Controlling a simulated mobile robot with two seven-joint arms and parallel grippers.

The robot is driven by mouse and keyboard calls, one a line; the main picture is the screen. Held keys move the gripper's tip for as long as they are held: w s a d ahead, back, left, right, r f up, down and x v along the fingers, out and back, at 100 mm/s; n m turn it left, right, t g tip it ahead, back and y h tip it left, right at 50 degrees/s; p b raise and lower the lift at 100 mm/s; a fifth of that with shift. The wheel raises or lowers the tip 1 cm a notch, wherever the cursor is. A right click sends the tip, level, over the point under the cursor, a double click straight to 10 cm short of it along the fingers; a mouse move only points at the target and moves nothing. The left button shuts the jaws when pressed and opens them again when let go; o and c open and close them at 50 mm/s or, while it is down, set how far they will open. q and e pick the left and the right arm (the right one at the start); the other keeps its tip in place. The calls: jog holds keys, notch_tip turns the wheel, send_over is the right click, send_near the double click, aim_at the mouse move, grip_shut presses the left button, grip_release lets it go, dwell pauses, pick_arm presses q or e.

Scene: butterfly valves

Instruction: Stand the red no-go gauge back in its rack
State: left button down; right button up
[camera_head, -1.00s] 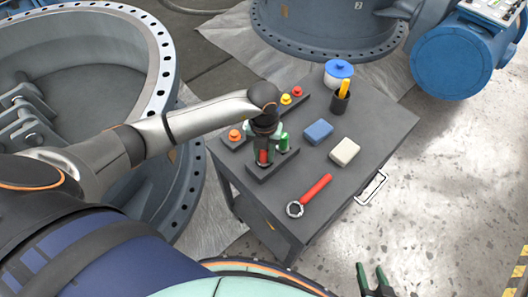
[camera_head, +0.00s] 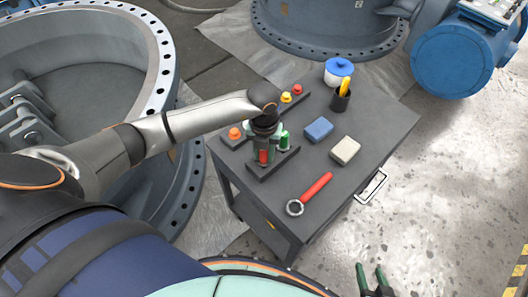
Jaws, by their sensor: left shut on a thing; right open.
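The red no-go gauge (camera_head: 263,156) is upright at the dark rack (camera_head: 262,172) on the grey cart. My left gripper (camera_head: 264,143) is shut on it from above. The gauge's lower end is at the rack, but I cannot tell whether it is fully seated. A green gauge (camera_head: 284,141) stands in the rack just right of the red one. My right gripper (camera_head: 372,273) is open and empty at the bottom edge, off the cart's front right.
On the cart (camera_head: 373,125) are a red-handled ring wrench (camera_head: 314,189), a blue block (camera_head: 318,129), a cream block (camera_head: 344,150), a black cup (camera_head: 340,101), a blue-lidded pot (camera_head: 338,70) and a dark strip with coloured knobs (camera_head: 234,133). Large valve bodies (camera_head: 160,70) stand around.

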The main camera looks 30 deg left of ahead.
pick_arm(q)
jog(key=shift+c, duration=0.2)
grip_release()
dwell(0.4)
jog(key=shift+r+p, duration=3)
jog(key=shift+r, duration=0.55)
